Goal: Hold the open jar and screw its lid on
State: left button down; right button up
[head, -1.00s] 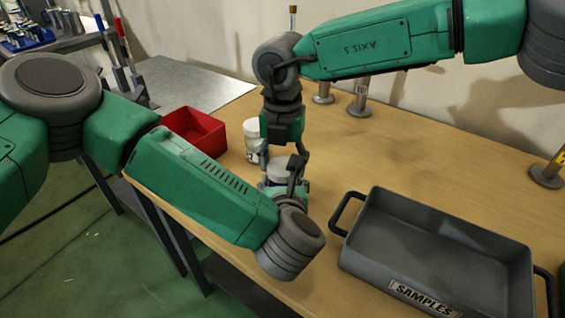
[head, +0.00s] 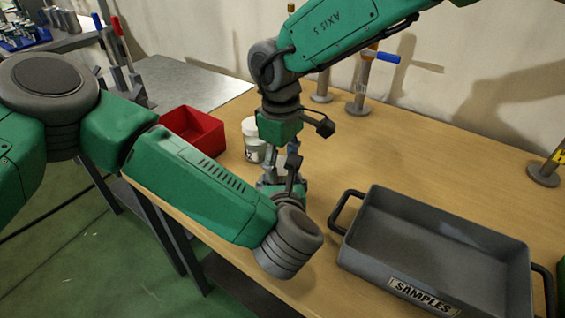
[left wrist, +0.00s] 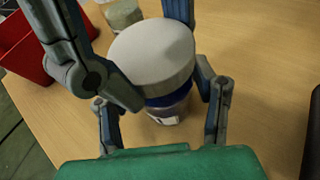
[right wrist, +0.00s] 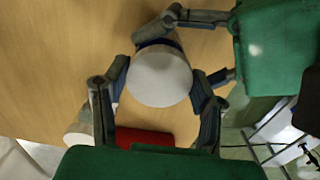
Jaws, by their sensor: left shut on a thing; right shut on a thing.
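The jar (left wrist: 170,112) is clear with a blue band near its top and stands upright in the left wrist view. My left gripper (head: 279,184) is shut around its sides. The white round lid (left wrist: 152,52) sits on top of the jar, directly above the blue band; I cannot tell how tight it is. It also shows in the right wrist view (right wrist: 160,77). My right gripper (head: 281,158) is over the jar, with its fingers shut on opposite sides of the lid. In the head view the grippers hide most of jar and lid.
A second white-lidded jar (head: 253,140) stands just behind, close to my right gripper. A red bin (head: 197,130) is at the left table edge. A grey SAMPLES tray (head: 436,232) lies to the right. Metal stands (head: 359,107) are at the back.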

jog(key=shift+o, duration=0.2)
jog(key=shift+w+d+r, duration=0.1)
jog(key=shift+w, duration=0.15)
jog(key=o, duration=0.7)
jog(key=shift+o, duration=0.2)
jog(key=shift+s, duration=0.1)
